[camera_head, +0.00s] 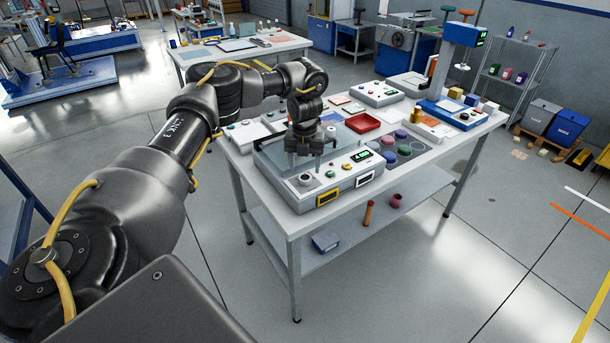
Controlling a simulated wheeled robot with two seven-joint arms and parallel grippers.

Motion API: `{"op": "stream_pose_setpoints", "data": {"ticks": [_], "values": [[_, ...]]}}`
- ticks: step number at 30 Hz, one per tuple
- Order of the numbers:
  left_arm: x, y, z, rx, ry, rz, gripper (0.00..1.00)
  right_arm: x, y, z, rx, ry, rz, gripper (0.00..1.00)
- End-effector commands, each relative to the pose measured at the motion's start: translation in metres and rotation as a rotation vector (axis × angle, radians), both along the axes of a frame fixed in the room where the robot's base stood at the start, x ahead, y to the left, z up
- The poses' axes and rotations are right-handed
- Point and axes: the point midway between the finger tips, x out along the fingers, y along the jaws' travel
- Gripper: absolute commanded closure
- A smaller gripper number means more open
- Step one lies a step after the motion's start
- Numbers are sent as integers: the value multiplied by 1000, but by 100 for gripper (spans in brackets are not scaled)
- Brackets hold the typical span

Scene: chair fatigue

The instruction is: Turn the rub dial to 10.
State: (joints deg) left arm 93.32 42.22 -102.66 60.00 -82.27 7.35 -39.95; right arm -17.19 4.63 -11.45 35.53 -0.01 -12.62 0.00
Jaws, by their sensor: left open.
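A tester with a sloped control panel (340,175) sits at the front left edge of the workbench. A round dial (305,180) is near the left end of the panel. Its label and setting are too small to read, so I cannot tell if it is the rub dial. My left gripper (304,166) points down, open and empty, just above and behind this dial. It looks apart from the dial. The panel also has a lit green display (362,155), a yellow-framed window (328,196) and small coloured buttons. My right gripper is not in view.
A clear cover (270,155) is on the tester behind and beside the gripper. A red tray (363,122), coloured discs on a dark mat (418,147) and a blue-and-white device (450,110) stand farther right. The floor in front is clear.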

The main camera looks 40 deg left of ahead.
Motion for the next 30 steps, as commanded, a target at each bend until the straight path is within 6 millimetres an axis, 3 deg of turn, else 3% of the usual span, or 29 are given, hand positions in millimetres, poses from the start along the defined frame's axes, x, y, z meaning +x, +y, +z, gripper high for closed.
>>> {"op": "stream_pose_setpoints", "data": {"ticks": [9, 20, 30], "values": [[0, 0, -36, 1, -1, 0, 41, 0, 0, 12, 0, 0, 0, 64], [0, -1, -41, 0, -1, -1, 42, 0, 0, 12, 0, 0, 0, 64], [0, 0, -41, 0, -1, -1, 85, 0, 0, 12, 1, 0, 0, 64]]}}
